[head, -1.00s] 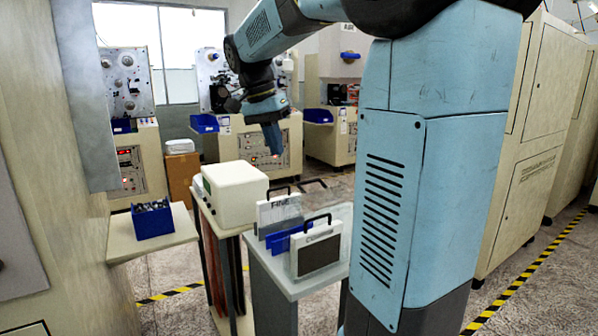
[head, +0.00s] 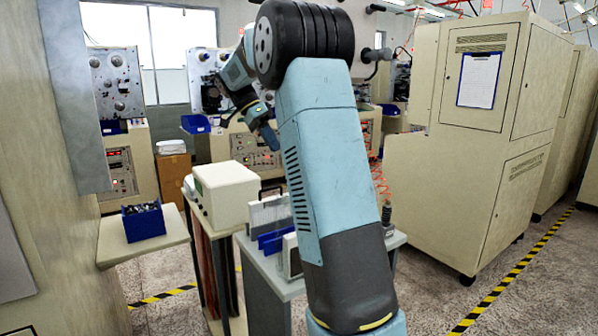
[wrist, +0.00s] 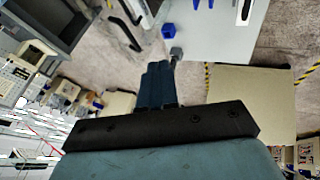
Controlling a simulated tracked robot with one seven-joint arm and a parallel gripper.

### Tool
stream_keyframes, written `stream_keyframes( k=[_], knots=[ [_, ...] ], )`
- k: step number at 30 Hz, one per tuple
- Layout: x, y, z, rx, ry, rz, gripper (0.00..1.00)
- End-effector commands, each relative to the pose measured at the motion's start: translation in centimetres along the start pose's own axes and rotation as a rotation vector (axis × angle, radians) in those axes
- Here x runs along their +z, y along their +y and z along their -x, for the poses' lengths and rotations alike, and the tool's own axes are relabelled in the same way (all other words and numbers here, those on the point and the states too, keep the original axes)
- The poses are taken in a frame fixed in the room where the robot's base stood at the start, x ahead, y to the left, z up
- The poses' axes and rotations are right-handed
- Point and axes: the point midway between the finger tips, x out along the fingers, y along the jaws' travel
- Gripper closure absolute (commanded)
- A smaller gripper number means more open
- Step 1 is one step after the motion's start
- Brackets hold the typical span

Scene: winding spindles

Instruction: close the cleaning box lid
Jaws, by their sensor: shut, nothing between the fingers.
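My gripper (head: 270,137) hangs high in the head view, above and behind the cream box on the stand. In the wrist view its blue fingers (wrist: 158,85) are together, with nothing between them. I cannot tell for sure which thing is the cleaning box. A dark grey open-topped box (wrist: 72,18) with black handles shows at the upper left of the wrist view, apart from the fingers. No lid can be made out clearly. In the head view my arm hides part of the grey stand (head: 273,283) and its right side.
A cream box (head: 226,194) with a small display stands left of handled panels (head: 270,214) and blue dividers. A blue bin (head: 143,221) of small parts sits on a side shelf (head: 112,247). Large cream cabinets (head: 480,150) stand at the right, beyond open floor.

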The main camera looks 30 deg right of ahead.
Motion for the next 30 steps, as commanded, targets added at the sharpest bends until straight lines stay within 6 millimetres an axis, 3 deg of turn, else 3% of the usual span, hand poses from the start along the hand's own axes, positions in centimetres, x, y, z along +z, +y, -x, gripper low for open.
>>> stream_keyframes(
  k=[13, 21, 30],
  knots=[
    [0.0, 0.1, -7.9, 0.002, -0.002, 0.001, 1.0],
    [0.2, 2.7, -9.8, 0.001, -0.002, 0.001, 1.0],
    [0.3, 3.3, -10.2, 0.0, -0.001, 0.001, 1.0]
  ],
)
